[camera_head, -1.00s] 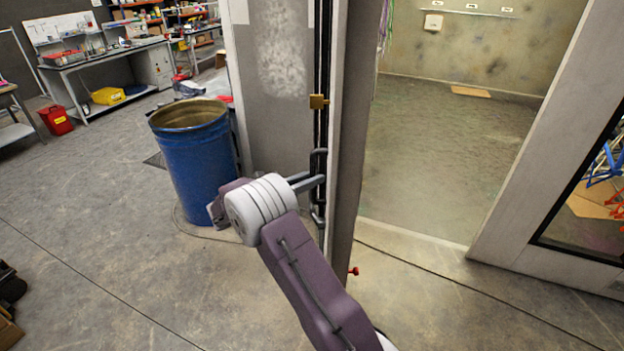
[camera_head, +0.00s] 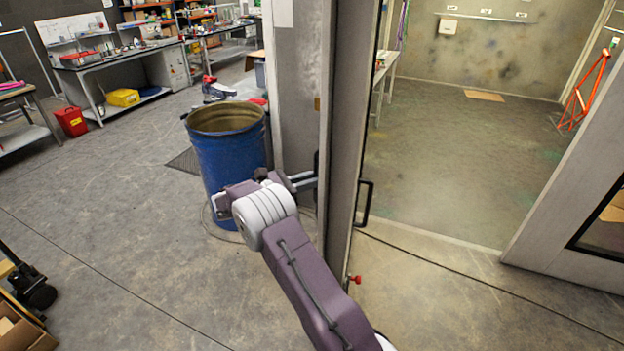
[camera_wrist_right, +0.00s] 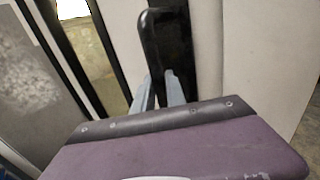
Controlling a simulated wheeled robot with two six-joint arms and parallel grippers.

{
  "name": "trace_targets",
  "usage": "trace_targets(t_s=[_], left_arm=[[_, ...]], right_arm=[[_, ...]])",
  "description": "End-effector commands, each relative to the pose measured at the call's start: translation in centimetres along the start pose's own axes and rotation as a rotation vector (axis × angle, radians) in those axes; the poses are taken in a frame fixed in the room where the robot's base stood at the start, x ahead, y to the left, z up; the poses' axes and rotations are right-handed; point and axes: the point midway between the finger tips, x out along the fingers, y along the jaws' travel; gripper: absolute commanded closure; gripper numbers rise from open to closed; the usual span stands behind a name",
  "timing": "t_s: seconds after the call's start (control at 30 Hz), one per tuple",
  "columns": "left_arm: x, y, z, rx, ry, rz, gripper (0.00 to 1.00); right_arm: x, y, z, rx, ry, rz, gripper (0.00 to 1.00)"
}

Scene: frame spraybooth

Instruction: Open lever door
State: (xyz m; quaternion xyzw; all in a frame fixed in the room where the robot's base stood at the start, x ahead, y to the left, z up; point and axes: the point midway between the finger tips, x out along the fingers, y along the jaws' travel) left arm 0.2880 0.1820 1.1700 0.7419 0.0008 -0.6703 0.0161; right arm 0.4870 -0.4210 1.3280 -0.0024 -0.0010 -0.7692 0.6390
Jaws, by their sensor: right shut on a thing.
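The grey door (camera_head: 345,110) stands open and is seen nearly edge-on in the head view, left of the doorway. My right gripper (camera_head: 310,181) is at the door's left face, its fingertips partly hidden against it. In the right wrist view a black lever handle (camera_wrist_right: 158,45) stands upright in the middle, and my right gripper (camera_wrist_right: 158,92) is shut on its lower part, one grey finger on each side. A second black handle (camera_head: 367,203) shows on the door's right face. My left gripper is in neither view.
A blue drum (camera_head: 228,155) stands just left of the door and my right gripper. The doorway shows an open booth floor (camera_head: 450,150). A red knob (camera_head: 355,279) sits low by the door. A cart (camera_head: 35,290) and box are at lower left; floor between is clear.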

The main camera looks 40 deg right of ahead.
Motion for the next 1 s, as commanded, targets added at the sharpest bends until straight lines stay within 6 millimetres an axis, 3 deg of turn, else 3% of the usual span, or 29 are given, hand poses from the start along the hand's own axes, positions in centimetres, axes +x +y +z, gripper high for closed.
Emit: trace_targets(t_s=[0.47,0.5,0.53,0.87,1.0], left_arm=[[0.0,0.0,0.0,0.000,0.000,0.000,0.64],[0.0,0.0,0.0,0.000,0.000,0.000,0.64],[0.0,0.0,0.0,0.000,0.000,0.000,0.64],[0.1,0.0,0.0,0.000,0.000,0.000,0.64],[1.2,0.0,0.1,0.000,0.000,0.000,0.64]], right_arm=[[0.1,0.1,0.1,0.003,-0.001,-0.002,1.00],[0.1,0.1,0.1,0.003,0.000,-0.003,0.73],[0.1,0.1,0.1,0.003,0.000,-0.003,0.64],[-0.1,0.1,-0.1,0.001,0.001,-0.002,0.62],[-2.4,0.2,-0.5,0.003,0.001,0.001,0.62]])
